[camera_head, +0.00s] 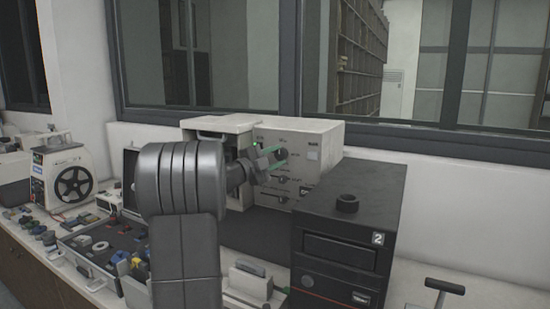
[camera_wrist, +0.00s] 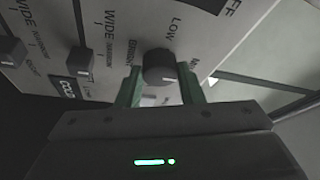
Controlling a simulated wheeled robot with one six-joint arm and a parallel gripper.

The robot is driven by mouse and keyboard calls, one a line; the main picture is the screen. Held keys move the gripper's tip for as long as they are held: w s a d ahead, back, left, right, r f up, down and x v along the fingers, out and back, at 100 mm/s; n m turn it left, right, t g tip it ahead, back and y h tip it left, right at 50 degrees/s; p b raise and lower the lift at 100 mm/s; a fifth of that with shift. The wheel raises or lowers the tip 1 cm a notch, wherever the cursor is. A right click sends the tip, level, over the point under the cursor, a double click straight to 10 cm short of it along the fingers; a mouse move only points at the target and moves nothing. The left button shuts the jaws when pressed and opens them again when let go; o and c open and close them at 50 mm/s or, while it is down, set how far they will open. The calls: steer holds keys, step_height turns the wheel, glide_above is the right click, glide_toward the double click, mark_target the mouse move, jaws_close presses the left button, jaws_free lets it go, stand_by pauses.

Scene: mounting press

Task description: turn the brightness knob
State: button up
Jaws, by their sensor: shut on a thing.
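The brightness knob (camera_wrist: 158,66) is a dark round knob with a white index mark, on the pale front panel (camera_wrist: 215,35) of a device. Lettering that seems to begin "BRIGHT" is beside it, and "LOW" is printed near it. My gripper (camera_wrist: 161,84) has its two green fingers on either side of the knob and is shut on it. In the head view my gripper (camera_head: 272,158) reaches the front of the beige device (camera_head: 323,140). The knob itself is hard to make out there behind the fingers and wrist.
Two other dark knobs (camera_wrist: 82,58) (camera_wrist: 12,50) sit on the same panel, to the left in the wrist view. A black box marked 2 (camera_head: 350,225) stands close on the right. An open case (camera_head: 95,250) of coloured parts lies left of my arm.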

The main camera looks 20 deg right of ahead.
steer(key=o, duration=1)
steer(key=b+v, duration=0.3)
steer(key=v, duration=1)
steer(key=shift+a+f, duration=0.15)
steer(key=shift+a, duration=0.25)
steer(key=shift+s, duration=0.1)
steer(key=p+x, duration=0.3)
steer(key=x, duration=1)
steer(key=shift+d, duration=0.45)
